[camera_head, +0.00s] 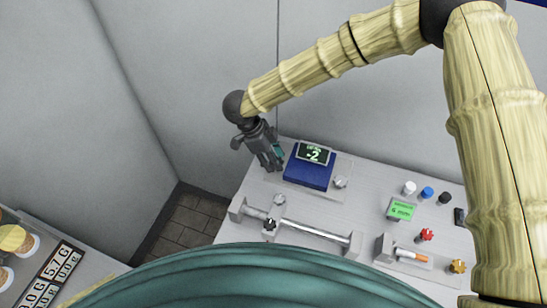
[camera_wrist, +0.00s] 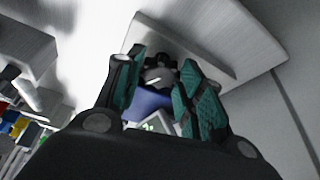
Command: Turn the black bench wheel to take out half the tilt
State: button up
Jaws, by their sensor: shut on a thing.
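My gripper (camera_head: 271,164) reaches down at the left end of the bench in the head view, beside the blue box. In the wrist view my gripper's teal-padded fingers (camera_wrist: 163,78) stand on both sides of the black bench wheel (camera_wrist: 160,73) and are shut on it. The wheel has a notched rim and a pale mark on its face. In the head view the wheel is hidden by the gripper. The blue box (camera_head: 306,174) carries a tilted dark display (camera_head: 313,153) with green digits that look like -2.
Grey walls close in behind. A counter with labelled containers (camera_head: 15,240) stands at lower left.

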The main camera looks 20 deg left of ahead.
jog(key=o, duration=1)
jog(key=shift+d, duration=0.1)
jog(key=v, duration=1.2)
jog(key=shift+d, duration=0.1)
